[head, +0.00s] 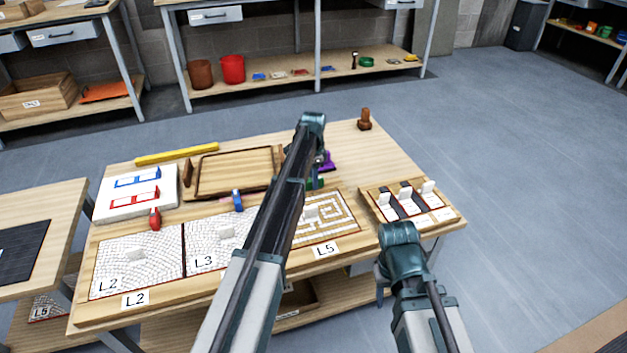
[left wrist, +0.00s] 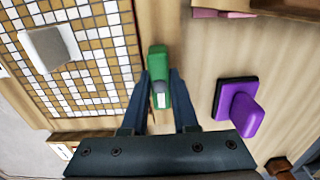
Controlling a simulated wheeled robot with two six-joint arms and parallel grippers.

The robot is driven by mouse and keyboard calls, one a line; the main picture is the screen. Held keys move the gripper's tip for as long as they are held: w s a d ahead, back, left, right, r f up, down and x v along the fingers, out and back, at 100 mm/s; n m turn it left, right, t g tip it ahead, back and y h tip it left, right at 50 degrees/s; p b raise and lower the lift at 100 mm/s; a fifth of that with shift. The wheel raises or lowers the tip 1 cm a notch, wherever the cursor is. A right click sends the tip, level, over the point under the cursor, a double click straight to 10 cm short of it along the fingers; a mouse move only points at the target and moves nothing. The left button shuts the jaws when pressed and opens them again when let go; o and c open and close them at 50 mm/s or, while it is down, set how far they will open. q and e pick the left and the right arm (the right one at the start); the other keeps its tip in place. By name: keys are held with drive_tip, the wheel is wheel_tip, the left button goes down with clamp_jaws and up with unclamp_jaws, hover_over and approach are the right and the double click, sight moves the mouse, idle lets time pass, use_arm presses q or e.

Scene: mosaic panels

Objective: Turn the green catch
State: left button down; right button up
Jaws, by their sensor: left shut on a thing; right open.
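The green catch (head: 316,184) is at the top edge of the L5 mosaic panel (head: 335,212), mostly hidden behind my left arm in the head view. In the left wrist view the green catch (left wrist: 158,62) lies beside the brown and white mosaic, with a small pale mark on it. My left gripper (left wrist: 164,82) is shut on it, one finger on each side. In the head view my left gripper (head: 318,168) is partly hidden by its own arm. My right gripper (head: 382,285) is open and empty at the table's front right.
A red catch (head: 155,219) and a blue catch (head: 237,201) sit by panels L2 (head: 140,262) and L3 (head: 215,245). A wooden tray (head: 233,192) lies behind, and a compartment rack (head: 440,218) at the right.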

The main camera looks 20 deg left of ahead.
idle(0.5)
use_arm(q)
drive_tip(key=c, duration=0.7)
unclamp_jaws()
drive_tip(key=shift+r, duration=0.2)
wheel_tip(320, 180, up, 14)
drive_tip(key=p, duration=1.3)
drive_tip(key=shift+f+p, duration=0.25)
drive_tip(key=shift+p, duration=0.15)
